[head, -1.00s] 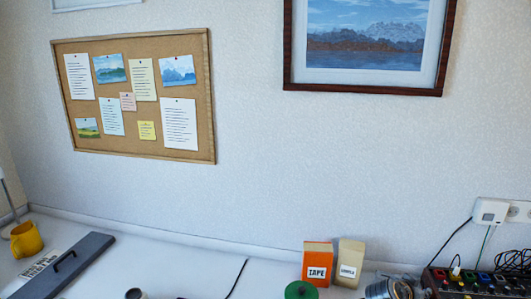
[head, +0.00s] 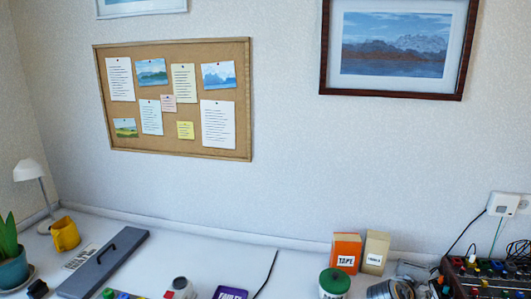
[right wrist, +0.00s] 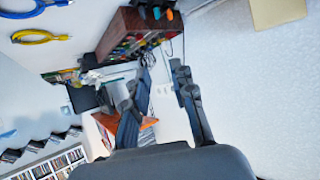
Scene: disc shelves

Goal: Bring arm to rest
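My right gripper shows in the right wrist view (right wrist: 164,68). Its two dark fingers stand apart with nothing held between them, and pale wall lies behind the gap. I cannot clearly make out either gripper in the head view. My left gripper is not in view.
A knobbed device (head: 478,277) with cables stands at right.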

